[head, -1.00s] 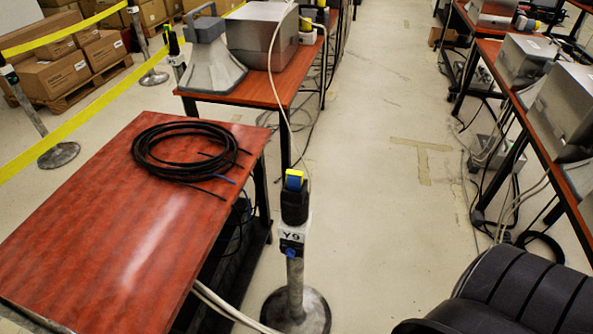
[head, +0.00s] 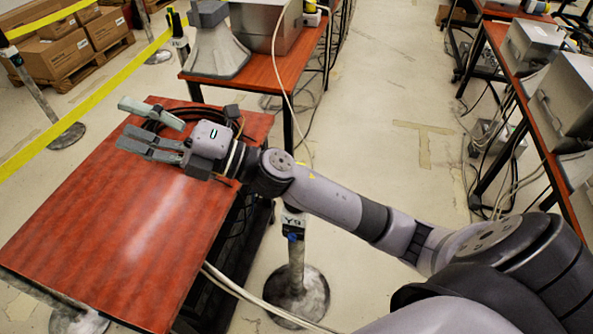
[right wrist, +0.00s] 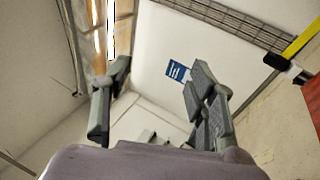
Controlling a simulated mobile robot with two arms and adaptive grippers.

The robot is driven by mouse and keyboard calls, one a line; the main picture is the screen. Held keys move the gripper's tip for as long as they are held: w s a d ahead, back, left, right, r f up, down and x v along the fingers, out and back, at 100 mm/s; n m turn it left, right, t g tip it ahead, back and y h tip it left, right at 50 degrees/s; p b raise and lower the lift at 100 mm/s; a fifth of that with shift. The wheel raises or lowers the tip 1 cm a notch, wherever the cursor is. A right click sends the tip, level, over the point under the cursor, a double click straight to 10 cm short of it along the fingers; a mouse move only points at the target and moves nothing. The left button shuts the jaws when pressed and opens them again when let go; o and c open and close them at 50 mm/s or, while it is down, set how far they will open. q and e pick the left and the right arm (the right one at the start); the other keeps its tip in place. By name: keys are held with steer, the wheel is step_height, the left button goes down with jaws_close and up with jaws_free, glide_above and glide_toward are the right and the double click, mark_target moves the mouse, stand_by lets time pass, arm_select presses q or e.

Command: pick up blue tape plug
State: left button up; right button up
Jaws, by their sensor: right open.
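My right gripper (head: 138,123) is open and empty above the far part of the red-brown table, in front of the black cable coil. Its spread fingers also show in the right wrist view (right wrist: 155,95), with nothing between them. The Y9 post (head: 294,222) stands right of the table. A small blue part (head: 292,237) shows below the label. My left gripper is not in view.
The black cable coil (head: 158,118) lies on the red-brown table (head: 135,230), partly covered by my gripper. A second table (head: 262,72) with grey devices stands behind. Yellow barrier tape (head: 85,98) runs at left. The aisle floor (head: 400,150) is clear.

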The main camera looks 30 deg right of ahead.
steer(key=s+a+f+n+g+y, duration=0.1)
steer(key=s+a+f+n+g, duration=0.2)
steer(key=n+g, duration=0.65)
steer(key=w+d+f+n+g+h, duration=0.1)
steer(key=d+f+n+g+h, duration=0.3)
steer(key=f+n+h, duration=0.25)
steer(key=w+d+m+h, duration=0.1)
steer(key=d+h, duration=0.5)
steer(key=d, duration=0.8)
steer(key=w+d+h, duration=0.2)
steer(key=d+h, duration=0.5)
steer(key=d, duration=0.7)
steer(key=shift+g, duration=0.35)
steer(key=f+p, duration=0.1)
steer(key=f, duration=0.3)
steer(key=f+p, duration=0.1)
steer(key=f, duration=0.3)
steer(key=f+p, duration=0.2)
steer(key=f, duration=0.2)
steer(key=shift+s+d, duration=0.1)
steer(key=shift+s, duration=0.15)
step_height(320, 180, down, 4)
steer(key=p, duration=0.2)
steer(key=shift+f+p, duration=0.25)
steer(key=shift+p, duration=0.1)
steer(key=shift+f, duration=0.65)
